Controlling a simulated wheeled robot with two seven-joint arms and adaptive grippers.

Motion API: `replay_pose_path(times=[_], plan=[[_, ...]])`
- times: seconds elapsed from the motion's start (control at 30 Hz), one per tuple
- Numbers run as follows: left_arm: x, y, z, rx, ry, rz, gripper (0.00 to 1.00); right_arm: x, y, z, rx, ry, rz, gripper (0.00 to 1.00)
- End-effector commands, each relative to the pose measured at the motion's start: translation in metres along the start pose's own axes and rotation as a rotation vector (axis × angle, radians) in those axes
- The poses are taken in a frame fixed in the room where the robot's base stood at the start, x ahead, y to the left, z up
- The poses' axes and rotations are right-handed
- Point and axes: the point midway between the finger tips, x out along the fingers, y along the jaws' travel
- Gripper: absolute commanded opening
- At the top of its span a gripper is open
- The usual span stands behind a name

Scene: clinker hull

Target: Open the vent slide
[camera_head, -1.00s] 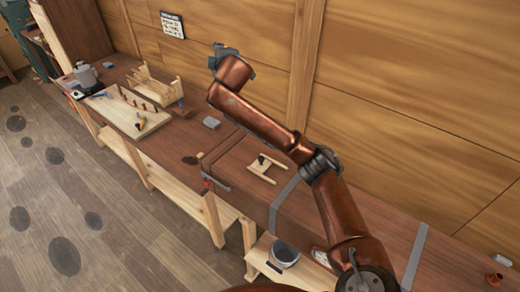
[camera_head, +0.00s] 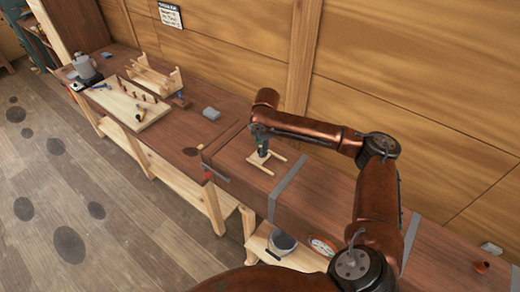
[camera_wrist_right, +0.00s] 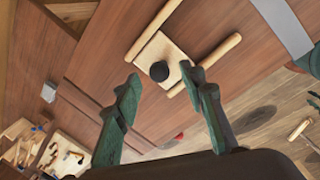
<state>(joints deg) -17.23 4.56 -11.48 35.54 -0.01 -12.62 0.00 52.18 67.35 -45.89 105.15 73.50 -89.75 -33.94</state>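The vent slide (camera_wrist_right: 176,60) is a pale wooden plate between two round wooden rails, on the brown planked surface. A black knob (camera_wrist_right: 159,71) stands on the plate. In the head view the vent slide (camera_head: 259,162) is partly covered by my right gripper (camera_head: 262,148), which points down over it. In the right wrist view the two green fingers of my right gripper (camera_wrist_right: 159,76) are spread, with the knob showing in the gap between their tips. Contact with the knob cannot be told. My left gripper is out of view.
A grey strap (camera_head: 286,187) crosses the surface right of the vent slide. A grey block (camera_head: 211,114) and a wooden tool board (camera_head: 133,106) lie to the left. A wooden wall (camera_head: 400,80) rises behind. The planks around the slide are clear.

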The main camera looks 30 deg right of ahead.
Motion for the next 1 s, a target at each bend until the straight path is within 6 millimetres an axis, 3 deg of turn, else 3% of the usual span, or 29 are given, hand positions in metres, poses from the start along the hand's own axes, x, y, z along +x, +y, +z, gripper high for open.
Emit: replay_pose_path(times=[0.23,0.57,1.0], plan=[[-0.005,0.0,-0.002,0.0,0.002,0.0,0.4,0.027,0.0,0.0,0.0,0.0,0.0,0.38],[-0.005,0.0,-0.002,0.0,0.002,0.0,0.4,0.031,0.001,0.0,0.0,0.001,0.002,0.38],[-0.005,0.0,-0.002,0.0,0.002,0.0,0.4,0.03,0.001,0.0,0.0,0.001,0.002,0.07]])
